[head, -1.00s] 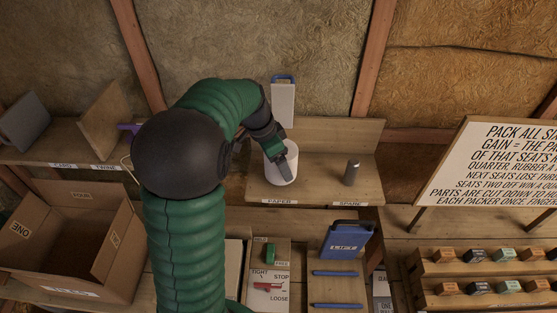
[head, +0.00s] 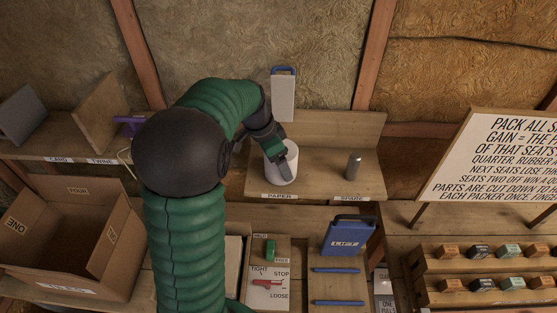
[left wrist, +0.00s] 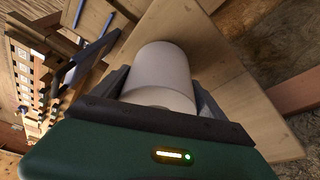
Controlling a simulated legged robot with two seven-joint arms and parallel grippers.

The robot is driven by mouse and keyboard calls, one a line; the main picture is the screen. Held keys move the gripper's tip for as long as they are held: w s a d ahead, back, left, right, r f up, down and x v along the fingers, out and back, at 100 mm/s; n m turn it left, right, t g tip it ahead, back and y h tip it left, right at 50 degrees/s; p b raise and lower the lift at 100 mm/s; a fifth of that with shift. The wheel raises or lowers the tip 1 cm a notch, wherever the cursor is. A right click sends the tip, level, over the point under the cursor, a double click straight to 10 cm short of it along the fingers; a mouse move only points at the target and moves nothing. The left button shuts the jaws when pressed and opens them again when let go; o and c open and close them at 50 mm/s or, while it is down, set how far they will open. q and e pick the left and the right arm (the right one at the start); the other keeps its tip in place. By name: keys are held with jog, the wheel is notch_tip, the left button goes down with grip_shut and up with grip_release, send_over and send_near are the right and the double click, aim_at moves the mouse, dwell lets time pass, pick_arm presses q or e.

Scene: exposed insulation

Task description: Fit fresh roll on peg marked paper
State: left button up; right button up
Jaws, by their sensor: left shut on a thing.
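A white paper roll (head: 287,168) stands upright at the shelf spot labelled PAPER (head: 280,197). My left gripper (head: 284,158) reaches it from above and is shut on it. In the left wrist view the roll (left wrist: 160,70) sits between the two fingers (left wrist: 160,95). The peg marked paper is not visible; the roll and gripper cover that spot, so I cannot tell whether the roll is around it. My right gripper is not in view.
A white board with a blue top (head: 283,95) stands behind the roll. An open cardboard box (head: 75,235) is at left. A sign (head: 495,155) stands at right.

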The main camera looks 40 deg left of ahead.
pick_arm(q)
jog(key=shift+f, duration=0.25)
jog(key=o, duration=1.5)
jog(key=shift+c, duration=0.2)
jog(key=shift+r, duration=0.1)
jog(key=b+v, duration=0.1)
jog(key=v, duration=1.5)
jog(key=shift+r+b, duration=0.25)
jog(key=shift+b, duration=0.15)
jog(key=shift+s+a, duration=0.1)
